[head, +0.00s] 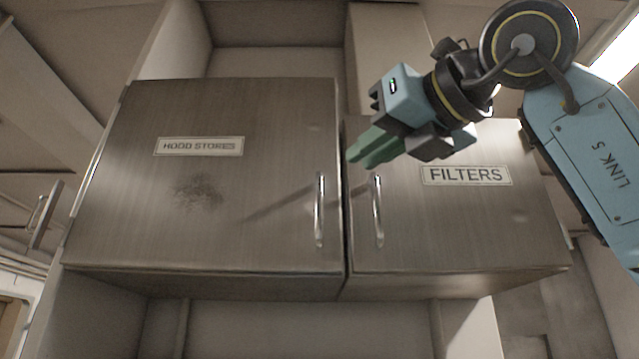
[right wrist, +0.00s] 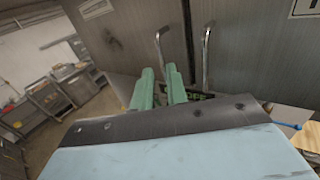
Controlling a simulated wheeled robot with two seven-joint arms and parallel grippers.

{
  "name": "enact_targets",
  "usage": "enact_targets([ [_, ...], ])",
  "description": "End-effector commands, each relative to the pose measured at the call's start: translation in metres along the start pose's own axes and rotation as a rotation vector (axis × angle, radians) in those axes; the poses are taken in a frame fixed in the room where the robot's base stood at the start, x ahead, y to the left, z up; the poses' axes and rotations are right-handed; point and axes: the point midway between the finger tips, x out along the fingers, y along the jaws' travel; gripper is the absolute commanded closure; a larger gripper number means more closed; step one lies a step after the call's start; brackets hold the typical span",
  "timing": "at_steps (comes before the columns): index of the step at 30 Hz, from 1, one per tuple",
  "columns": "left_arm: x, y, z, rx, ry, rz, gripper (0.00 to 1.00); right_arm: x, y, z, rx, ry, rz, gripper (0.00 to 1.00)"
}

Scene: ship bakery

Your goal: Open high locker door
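Two brushed-metal locker doors hang side by side high up in the head view, both shut. The left door (head: 220,215) is labelled HOOD STORES and has a vertical bar handle (head: 319,210) near its right edge. The right door (head: 460,235) is labelled FILTERS, with a handle (head: 377,210) near its left edge. My right gripper (head: 362,152) is in front of the doors near the seam, its green fingers slightly apart and empty. In the right wrist view the fingers (right wrist: 162,75) appear below the left handle (right wrist: 160,55), apart from the right handle (right wrist: 206,58). My left gripper is not in view.
Another metal handle (head: 45,215) shows at the far left. Pale panels and an open recess surround the lockers. In the right wrist view, steel kitchen units (right wrist: 60,90) stand away at the left, with open floor before them.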

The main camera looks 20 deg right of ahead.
Motion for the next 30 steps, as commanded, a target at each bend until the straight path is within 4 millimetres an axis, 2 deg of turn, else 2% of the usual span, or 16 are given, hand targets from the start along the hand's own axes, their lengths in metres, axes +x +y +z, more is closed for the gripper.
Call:
enact_targets([
  [9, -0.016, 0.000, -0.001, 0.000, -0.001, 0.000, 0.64, 0.069, 0.001, 0.001, 0.000, 0.005, 0.003, 0.85],
  [15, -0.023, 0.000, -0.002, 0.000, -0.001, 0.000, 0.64, 0.100, 0.001, 0.001, 0.000, 0.003, 0.004, 0.85],
  [21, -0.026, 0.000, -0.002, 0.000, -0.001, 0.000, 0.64, 0.112, 0.001, 0.000, -0.001, 0.001, 0.004, 0.85],
  [29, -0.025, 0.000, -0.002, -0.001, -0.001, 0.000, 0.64, 0.113, 0.001, -0.001, -0.001, 0.001, 0.004, 0.85],
  [30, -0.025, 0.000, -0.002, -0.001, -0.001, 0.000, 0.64, 0.113, 0.001, -0.001, -0.001, 0.001, 0.004, 0.89],
])
